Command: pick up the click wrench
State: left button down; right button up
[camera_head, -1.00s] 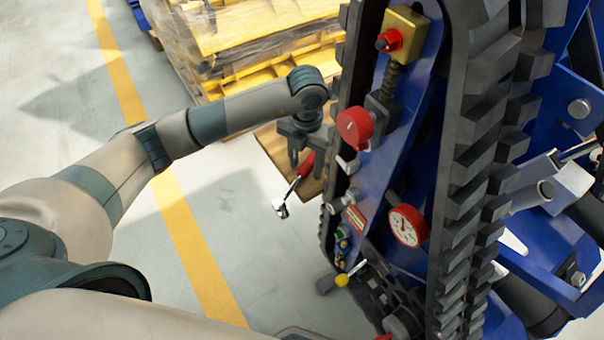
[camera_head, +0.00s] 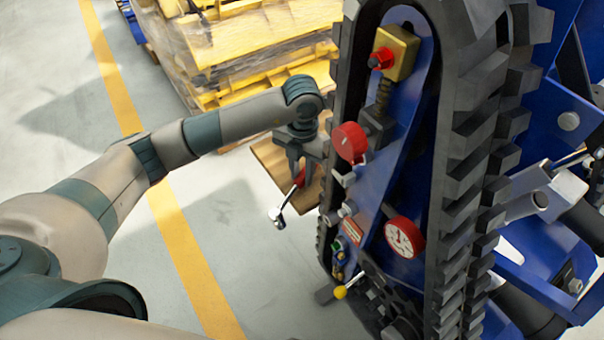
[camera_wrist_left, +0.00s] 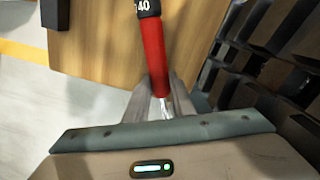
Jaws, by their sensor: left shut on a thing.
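The click wrench (camera_head: 284,208) has a red handle and a shiny metal head. In the head view its head points down and left, and my gripper hides part of the handle. My left gripper (camera_head: 300,180) is shut on the red handle. In the left wrist view the red handle (camera_wrist_left: 153,50) rises from between the fingers (camera_wrist_left: 160,103) to a black end marked 40, with a wooden surface behind it. My right gripper is in neither view.
A blue tracked carrier (camera_head: 400,170) with black treads stands close right of the gripper. It bears red knobs, a gauge (camera_head: 404,237) and a yellow-tipped lever. A wooden board (camera_head: 268,157) lies beneath, wrapped yellow goods behind. Floor at left is clear.

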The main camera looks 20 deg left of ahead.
pick_arm(q)
notch_tip(320, 180, up, 2)
jog(key=shift+s+a+r+p, duration=0.15)
jog(key=shift+r+p, duration=0.1)
jog(key=shift+p, duration=0.3)
jog(key=s+a, duration=0.2)
jog(key=s, duration=0.1)
jog(key=shift+a+f, duration=0.15)
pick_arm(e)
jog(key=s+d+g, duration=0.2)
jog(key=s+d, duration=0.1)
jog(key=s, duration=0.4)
pick_arm(q)
jog(key=s+a, duration=0.8)
jog(key=s, duration=0.3)
jog(key=shift+a, duration=0.2)
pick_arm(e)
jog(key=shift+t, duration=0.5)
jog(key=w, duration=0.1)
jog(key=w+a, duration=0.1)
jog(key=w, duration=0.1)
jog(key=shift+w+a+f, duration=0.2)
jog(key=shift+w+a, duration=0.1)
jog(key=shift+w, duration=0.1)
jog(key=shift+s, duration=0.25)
